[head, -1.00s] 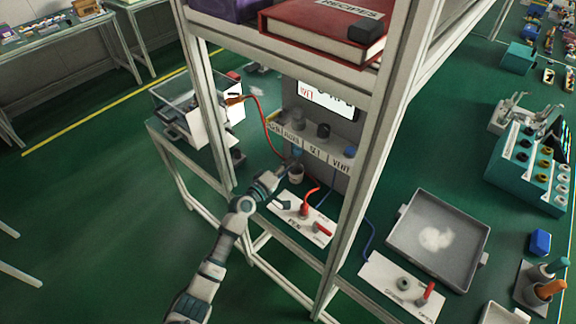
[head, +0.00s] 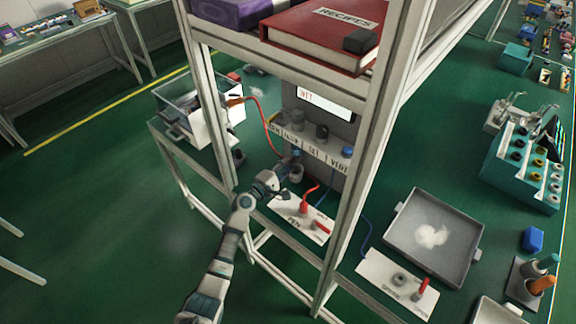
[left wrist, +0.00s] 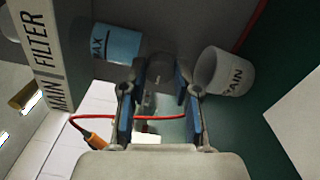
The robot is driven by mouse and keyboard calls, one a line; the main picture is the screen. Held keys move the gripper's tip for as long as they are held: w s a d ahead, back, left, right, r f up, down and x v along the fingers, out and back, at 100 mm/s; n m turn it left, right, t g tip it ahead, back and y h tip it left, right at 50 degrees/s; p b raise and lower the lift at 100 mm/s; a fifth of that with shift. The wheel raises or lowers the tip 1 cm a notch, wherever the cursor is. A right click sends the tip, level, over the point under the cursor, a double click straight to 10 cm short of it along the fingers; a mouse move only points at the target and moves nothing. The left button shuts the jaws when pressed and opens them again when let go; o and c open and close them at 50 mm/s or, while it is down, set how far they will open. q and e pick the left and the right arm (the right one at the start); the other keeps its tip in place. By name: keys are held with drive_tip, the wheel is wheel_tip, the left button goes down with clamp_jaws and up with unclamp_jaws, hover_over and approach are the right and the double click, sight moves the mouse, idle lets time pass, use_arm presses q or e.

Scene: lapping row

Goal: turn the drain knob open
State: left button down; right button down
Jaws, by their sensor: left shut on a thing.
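My left gripper (head: 284,180) reaches in from the left beside the shelf frame, at the foot of the grey machine. In the left wrist view my left gripper (left wrist: 158,85) has a blue-padded finger on each side of a small grey part, which seems to be the drain knob (left wrist: 158,76). It is shut on that part; its turn angle cannot be read. A white cup with a label ending in "AIN" (left wrist: 224,72) is right of the fingers. A blue container marked MAX (left wrist: 118,42) is left of them. My right gripper is not in view.
The labelled panel (head: 316,150) with several knobs is above my gripper. A white plate with red handles (head: 300,222) lies close by. A red hose (head: 268,128) runs near. A shelf post (head: 362,165) stands to the right, and a grey tray (head: 397,222) lies beyond it.

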use_arm(q)
drive_tip(key=shift+a+f, duration=0.1)
drive_tip(key=shift+f, duration=0.4)
drive_tip(key=c, duration=1)
unclamp_jaws()
drive_tip(key=shift+o, duration=0.7)
drive_tip(key=shift+a+r, duration=0.1)
drive_tip(key=shift+r, duration=0.1)
drive_tip(key=v, duration=1.2)
drive_tip(key=shift+f, duration=0.1)
